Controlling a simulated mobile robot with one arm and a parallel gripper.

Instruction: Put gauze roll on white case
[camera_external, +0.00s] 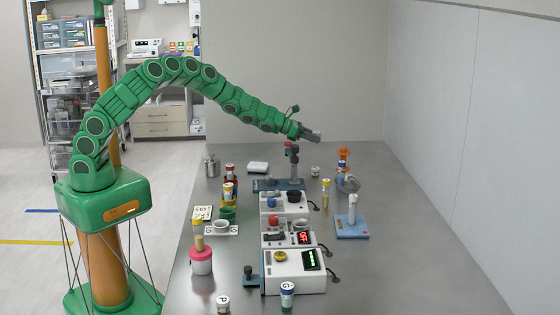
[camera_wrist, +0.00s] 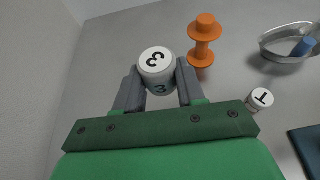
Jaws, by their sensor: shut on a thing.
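My gripper (camera_wrist: 160,82) is shut on a white-topped cylinder (camera_wrist: 156,60) marked "3". I cannot tell whether this is the gauze roll. In the external view my gripper (camera_external: 314,134) is at the far end of the steel table, and the held cylinder cannot be made out there. An upright white cylinder (camera_external: 352,205) stands on a blue base (camera_external: 352,228) nearer the camera.
An orange spool (camera_wrist: 205,38) stands beside the held cylinder, with a metal bowl (camera_wrist: 287,43) and a vial marked "T" (camera_wrist: 261,98) to the right. A dark stand with a post (camera_external: 292,165) rises below my gripper. Several white devices (camera_external: 296,272) fill the table's middle.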

